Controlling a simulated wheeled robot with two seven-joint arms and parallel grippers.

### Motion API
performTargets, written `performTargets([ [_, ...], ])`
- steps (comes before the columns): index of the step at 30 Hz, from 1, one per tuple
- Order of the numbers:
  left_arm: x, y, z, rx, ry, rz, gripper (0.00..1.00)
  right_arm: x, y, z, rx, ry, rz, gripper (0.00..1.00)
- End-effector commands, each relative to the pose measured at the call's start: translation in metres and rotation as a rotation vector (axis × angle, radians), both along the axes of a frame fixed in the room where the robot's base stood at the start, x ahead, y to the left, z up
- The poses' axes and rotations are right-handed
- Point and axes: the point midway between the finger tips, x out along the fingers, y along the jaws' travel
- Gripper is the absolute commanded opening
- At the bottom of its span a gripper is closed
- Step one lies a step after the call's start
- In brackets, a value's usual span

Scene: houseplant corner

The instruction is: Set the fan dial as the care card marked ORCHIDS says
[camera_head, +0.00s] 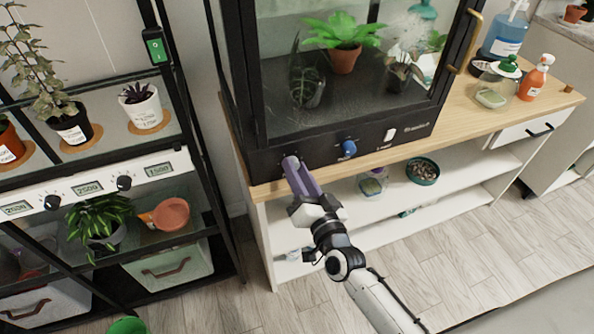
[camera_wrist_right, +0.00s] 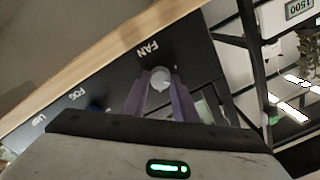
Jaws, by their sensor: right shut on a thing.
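My right gripper (camera_head: 291,165) is at the left end of that panel. In the right wrist view, the purple fingers of the right gripper (camera_wrist_right: 161,92) are shut on the dial, one on each side. The dial's pointer and scale cannot be read. No card marked ORCHIDS can be made out. My left gripper is not in view.
A blue knob (camera_head: 348,147) and a white switch (camera_head: 390,135) sit right of the fan dial. The cabinet stands on a wooden-topped bench (camera_head: 470,128) with bottles at its right. A black plant rack (camera_head: 184,115) stands at left.

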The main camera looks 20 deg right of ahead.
Motion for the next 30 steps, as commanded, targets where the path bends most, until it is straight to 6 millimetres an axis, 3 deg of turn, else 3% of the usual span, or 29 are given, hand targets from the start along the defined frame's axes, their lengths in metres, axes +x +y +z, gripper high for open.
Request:
performTargets([
  [12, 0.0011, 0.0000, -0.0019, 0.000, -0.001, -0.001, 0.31, -0.0003, -0.0002, -0.0009, 0.168, 0.006, 0.000, 0.03],
  [27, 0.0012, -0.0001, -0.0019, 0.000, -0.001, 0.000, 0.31, -0.0003, -0.0003, -0.0008, 0.185, 0.007, 0.000, 0.03],
  [28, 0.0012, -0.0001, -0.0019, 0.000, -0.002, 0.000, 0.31, -0.0003, -0.0002, -0.0008, 0.185, 0.007, 0.000, 0.27],
  [30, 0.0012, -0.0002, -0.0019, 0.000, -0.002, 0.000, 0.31, -0.0003, -0.0003, -0.0008, 0.184, 0.007, 0.000, 0.39],
])
